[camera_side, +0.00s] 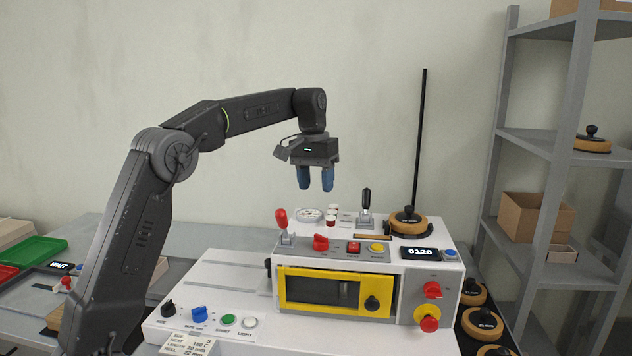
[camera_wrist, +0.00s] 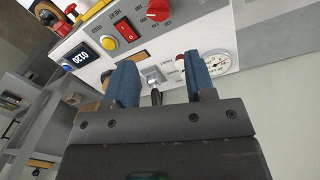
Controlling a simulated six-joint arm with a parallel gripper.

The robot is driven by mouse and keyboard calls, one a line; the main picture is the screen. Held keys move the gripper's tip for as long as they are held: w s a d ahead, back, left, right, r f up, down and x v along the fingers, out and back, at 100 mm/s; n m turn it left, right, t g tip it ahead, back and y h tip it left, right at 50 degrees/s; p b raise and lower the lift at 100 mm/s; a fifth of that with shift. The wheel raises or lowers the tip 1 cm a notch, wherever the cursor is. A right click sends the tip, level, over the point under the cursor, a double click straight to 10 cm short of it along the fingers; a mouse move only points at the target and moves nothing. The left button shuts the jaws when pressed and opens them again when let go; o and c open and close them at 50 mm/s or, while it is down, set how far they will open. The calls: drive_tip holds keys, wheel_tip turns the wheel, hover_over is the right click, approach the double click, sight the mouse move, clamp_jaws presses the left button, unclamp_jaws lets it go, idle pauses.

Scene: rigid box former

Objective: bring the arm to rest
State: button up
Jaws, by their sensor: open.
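My gripper (camera_side: 315,186) has two blue fingers pointing down, spread apart with nothing between them. It hangs in the air above the top of the white machine (camera_side: 230,275), clear of its controls. In the wrist view my gripper (camera_wrist: 165,85) shows both blue fingers apart, with a small lever (camera_wrist: 153,80) visible beyond the gap. In the side view this black-handled lever (camera_side: 366,205) stands upright to the right of my fingers.
Below are a red-handled lever (camera_side: 282,225), a red knob (camera_side: 320,242), a gauge (camera_side: 310,214) and a black-knobbed disc (camera_side: 409,222). A tall black rod (camera_side: 419,140) rises behind. A grey shelf (camera_side: 545,140) stands right. The air above the machine's left part is free.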

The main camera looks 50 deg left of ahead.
idle(0.3)
drive_tip(key=s+d+r+m+t+y, duration=0.1)
drive_tip(key=s+d+m+t, duration=0.2)
drive_tip(key=s+d, duration=1)
drive_tip(key=s+d+f+m+t, duration=0.1)
drive_tip(key=s+d+f, duration=0.1)
drive_tip(key=s+f, duration=0.2)
drive_tip(key=s+d+f+m+t, duration=0.1)
drive_tip(key=s+f, duration=0.4)
drive_tip(key=s, duration=0.5)
drive_tip(key=shift+s+d, duration=0.3)
drive_tip(key=shift+d, duration=0.45)
